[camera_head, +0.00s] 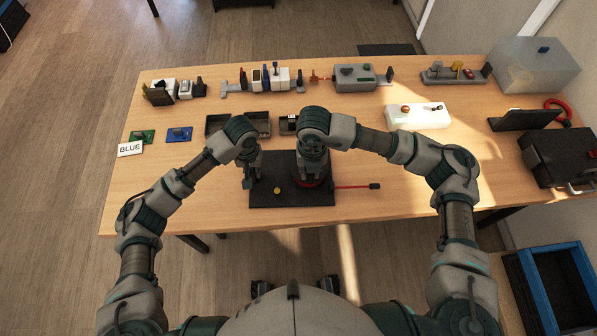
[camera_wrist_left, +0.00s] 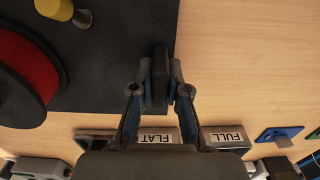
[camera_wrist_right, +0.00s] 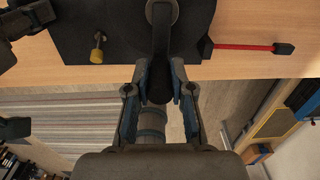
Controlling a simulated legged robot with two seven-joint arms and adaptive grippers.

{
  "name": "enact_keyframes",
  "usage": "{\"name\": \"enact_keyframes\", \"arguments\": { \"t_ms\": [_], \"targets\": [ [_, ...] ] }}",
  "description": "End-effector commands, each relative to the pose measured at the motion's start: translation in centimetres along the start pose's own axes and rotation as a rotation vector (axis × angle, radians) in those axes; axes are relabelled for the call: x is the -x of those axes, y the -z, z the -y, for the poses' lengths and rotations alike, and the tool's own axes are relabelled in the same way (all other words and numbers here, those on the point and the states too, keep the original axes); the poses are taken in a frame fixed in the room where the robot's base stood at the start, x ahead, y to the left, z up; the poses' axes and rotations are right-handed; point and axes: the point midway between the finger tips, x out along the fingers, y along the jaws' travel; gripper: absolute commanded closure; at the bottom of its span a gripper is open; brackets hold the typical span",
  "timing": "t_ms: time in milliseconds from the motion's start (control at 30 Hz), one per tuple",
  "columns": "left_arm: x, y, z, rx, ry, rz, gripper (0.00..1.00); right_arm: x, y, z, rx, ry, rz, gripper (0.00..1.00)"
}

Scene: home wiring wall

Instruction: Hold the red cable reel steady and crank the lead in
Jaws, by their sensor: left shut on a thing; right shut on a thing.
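The red cable reel (camera_head: 304,186) sits on a black base plate (camera_head: 262,201) near the table's front edge, mostly hidden under my right arm. Its red drum (camera_wrist_left: 25,65) shows in the left wrist view. My left gripper (camera_wrist_left: 159,88) is shut on a black upright grip (camera_wrist_left: 160,62) at the plate's left edge. My right gripper (camera_wrist_right: 159,88) is shut on the black crank handle (camera_wrist_right: 160,62), over the reel. The red lead (camera_head: 350,186) runs out to the right and ends in a black plug (camera_head: 375,186). A yellow knob (camera_head: 277,190) stands on the plate.
Dark trays (camera_head: 258,126) lie just behind the plate. A white box (camera_head: 418,116) and a grey device (camera_head: 357,78) stand further back. Green and blue pieces (camera_head: 178,134) and a BLUE label (camera_head: 130,149) lie at left. The tabletop right of the plug is clear.

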Motion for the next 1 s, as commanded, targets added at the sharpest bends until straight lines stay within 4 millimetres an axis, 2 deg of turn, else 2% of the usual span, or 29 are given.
{"name": "enact_keyframes", "arguments": {
  "t_ms": [233, 500, 800, 1000],
  "targets": [
    [0.0, 0.0, -0.1, -0.002, -0.001, 0.000, 1.00, 0.0, 0.0, -0.2, 0.001, -0.001, 0.000, 1.00],
    [0.0, 0.0, -0.1, -0.002, -0.001, 0.000, 1.00, 0.0, -0.3, -1.6, 0.000, -0.001, 0.000, 1.00],
    [0.0, 0.0, 0.0, -0.001, 0.000, 0.000, 1.00, 0.0, -0.4, -1.6, 0.000, -0.001, 0.001, 1.00],
    [0.0, 0.0, 0.0, -0.001, 0.000, 0.001, 1.00, 0.1, -1.0, -2.6, 0.001, -0.001, 0.001, 1.00]
  ]
}}
